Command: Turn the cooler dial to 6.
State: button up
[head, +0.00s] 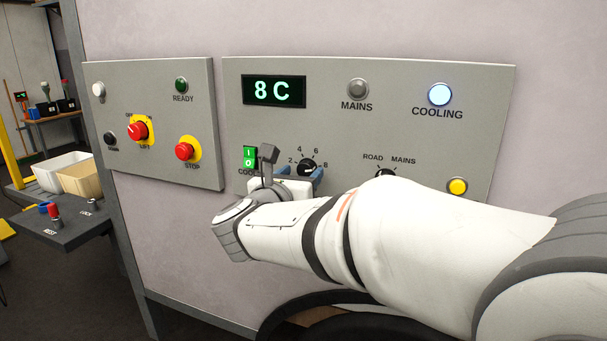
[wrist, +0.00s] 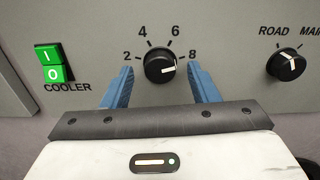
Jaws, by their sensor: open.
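The cooler dial (wrist: 160,67) is a round black knob with a white pointer line, on a grey panel among the marks 2, 4, 6 and 8. Its pointer is turned to the right, close to the 8. It also shows in the head view (head: 307,166), partly behind my gripper. My gripper (wrist: 161,76) is open, with one blue finger to the left of the dial and one to the right. Gaps show between the fingers and the knob in the wrist view. The display (head: 273,91) above reads 8 C.
The green cooler switch (wrist: 53,64) is left of the dial, and the road/mains dial (wrist: 286,64) is to the right. A lit cooling lamp (head: 440,94) and yellow button (head: 457,186) are on the panel. A second panel (head: 155,90) bears red buttons.

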jog(key=shift+w+d, duration=0.15)
jog(key=shift+w, duration=0.15)
